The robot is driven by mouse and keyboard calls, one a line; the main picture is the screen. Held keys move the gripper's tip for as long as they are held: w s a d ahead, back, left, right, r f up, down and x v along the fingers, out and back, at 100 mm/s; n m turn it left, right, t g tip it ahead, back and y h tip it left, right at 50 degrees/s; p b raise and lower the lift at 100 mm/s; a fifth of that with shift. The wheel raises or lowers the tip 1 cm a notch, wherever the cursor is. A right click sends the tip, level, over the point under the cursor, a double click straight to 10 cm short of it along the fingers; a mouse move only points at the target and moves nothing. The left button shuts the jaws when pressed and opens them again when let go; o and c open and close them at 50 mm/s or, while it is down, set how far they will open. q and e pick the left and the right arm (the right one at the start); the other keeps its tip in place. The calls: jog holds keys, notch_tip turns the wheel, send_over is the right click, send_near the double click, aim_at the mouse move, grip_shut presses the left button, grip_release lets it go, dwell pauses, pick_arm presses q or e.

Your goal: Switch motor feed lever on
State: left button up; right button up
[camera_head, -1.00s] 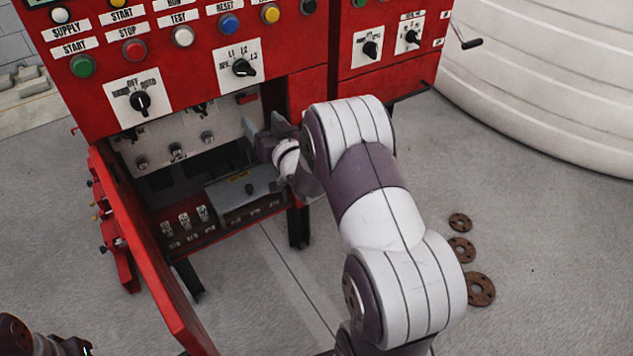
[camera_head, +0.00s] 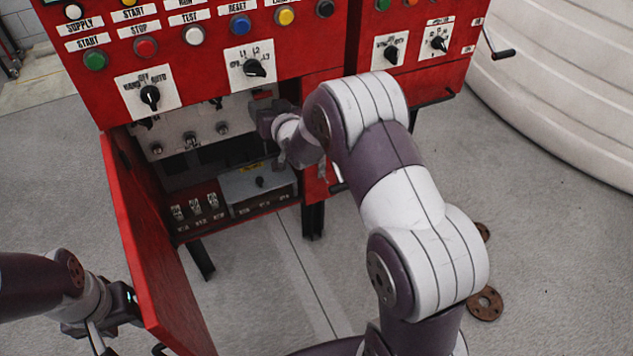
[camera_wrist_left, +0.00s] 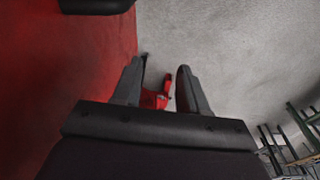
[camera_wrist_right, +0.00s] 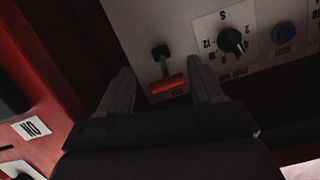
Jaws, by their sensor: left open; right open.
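A short lever with a red handle (camera_wrist_right: 168,84) sits on the pale inner panel (camera_wrist_right: 130,22) of the red cabinet (camera_head: 210,95). It shows between the fingertips of my right gripper (camera_wrist_right: 160,73), which is open around its sides without visibly gripping it. Whether a finger touches it I cannot tell. In the head view my right wrist reaches into the open lower compartment and hides the lever. My left gripper (camera_wrist_left: 160,78) is open and empty beside the open red door (camera_head: 155,245) at the lower left; the head view shows it only partly.
An ON label (camera_wrist_right: 31,129) is at left. A grey box (camera_head: 258,185) and small switches (camera_head: 196,205) sit low in the compartment. Rusty flanges (camera_head: 485,303) lie on the floor.

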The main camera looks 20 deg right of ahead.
jog(key=w+f+t+b, duration=0.4)
jog(key=f+t+b, duration=0.15)
jog(key=b, duration=0.85)
jog(key=s+f+t+p, duration=0.2)
jog(key=s+f, duration=0.1)
jog(key=s, duration=0.8)
notch_tip(320, 180, up, 6)
jog(key=s+n+g+p, duration=0.1)
jog(key=s+g+p, duration=0.1)
jog(key=g+p, duration=0.85)
jog(key=s+r+g+p, duration=0.3)
jog(key=s+g+p, duration=0.1)
jog(key=s, duration=0.5)
jog(key=s+a+r+n+g+p, duration=0.1)
jog(key=s+g+p, duration=0.3)
jog(key=s, duration=0.6)
jog(key=shift+a+r+g+p, duration=0.2)
jog(key=shift+r+g+p, duration=0.1)
jog(key=shift+r+p, duration=0.8)
jog(key=shift+f, duration=0.2)
